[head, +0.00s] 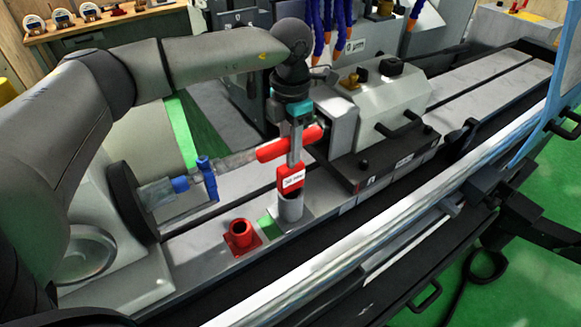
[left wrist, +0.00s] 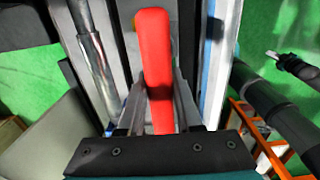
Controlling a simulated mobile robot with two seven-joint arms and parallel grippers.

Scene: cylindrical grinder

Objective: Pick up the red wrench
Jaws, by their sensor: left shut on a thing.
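The red wrench shows as a plain red bar (head: 272,150) lying level in the head view. My left gripper (head: 294,152) comes down from above with its fingers across it. In the left wrist view the red bar (left wrist: 156,60) runs between the two fingers of the left gripper (left wrist: 160,90), which is shut on it. Its lower end there is hidden near the gripper body. In the head view a grey finger covers its middle, and I cannot tell where its metal part ends. My right gripper is not in view.
A red piece with a white label (head: 291,181) stands in a grey cup (head: 290,208) just below the fingers. A red flanged socket (head: 241,238) sits left of it. The grinder's pale tailstock block (head: 385,95) stands close on the right. A blue clamp (head: 207,178) is on the left.

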